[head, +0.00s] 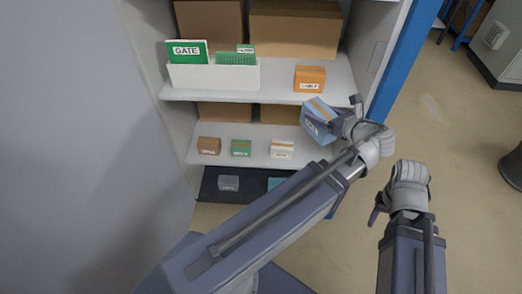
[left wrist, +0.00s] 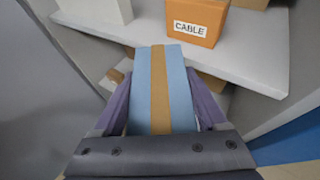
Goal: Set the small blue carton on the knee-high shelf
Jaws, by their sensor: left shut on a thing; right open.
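The small blue carton (head: 317,117) has an orange-tan stripe and a label. My left gripper (head: 341,122) is shut on it and holds it in front of the shelf unit's right side, just below the upper shelf's edge (head: 230,94). In the left wrist view the carton (left wrist: 160,85) sits between the two fingers (left wrist: 160,120), below the upper shelf's front edge. The lower shelf (head: 262,158) carries a brown, a green and a white box. Its right end is partly hidden by the carton and my left arm. My right gripper (head: 377,208) is open and empty over the floor.
The upper shelf holds a white bin (head: 215,78) of green cards and an orange CABLE box (head: 309,79). Larger cardboard boxes (head: 295,28) stand behind. A dark bottom level (head: 258,184) holds a grey box (head: 229,183) and a teal one. A blue upright (head: 390,60) bounds the right.

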